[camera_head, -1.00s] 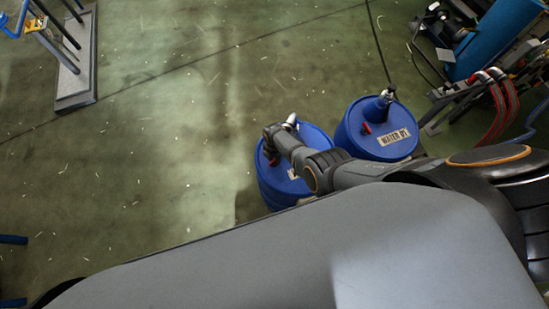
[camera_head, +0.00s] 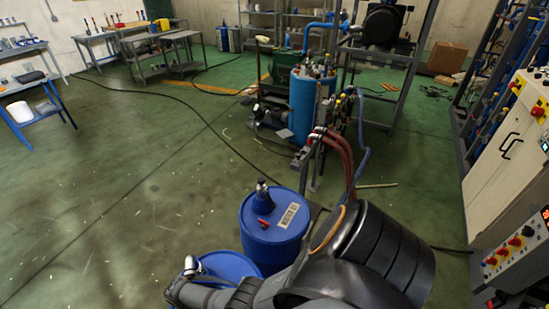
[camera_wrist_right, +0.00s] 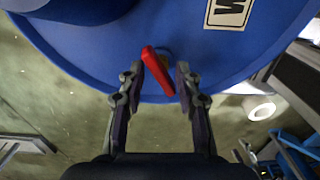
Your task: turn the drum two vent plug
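Two blue drums stand side by side in the head view. The nearer drum (camera_head: 229,265) is partly covered by my right arm; the farther labelled drum (camera_head: 275,240) has a red plug (camera_head: 264,224) on top and no gripper at it. In the right wrist view, a red plug (camera_wrist_right: 158,72) with a bar-like handle sits near the edge of a blue drum top (camera_wrist_right: 100,45). My right gripper (camera_wrist_right: 160,75) is open, with its fingers on either side of this plug; contact is unclear. In the head view its fingers are hidden. My left gripper is not in view.
A fitting (camera_head: 262,188) rises from the farther drum's top. Behind it stand a blue tank (camera_head: 306,105) and red hoses (camera_head: 338,150). A white control cabinet (camera_head: 505,150) is at right. The floor to the left is mostly clear.

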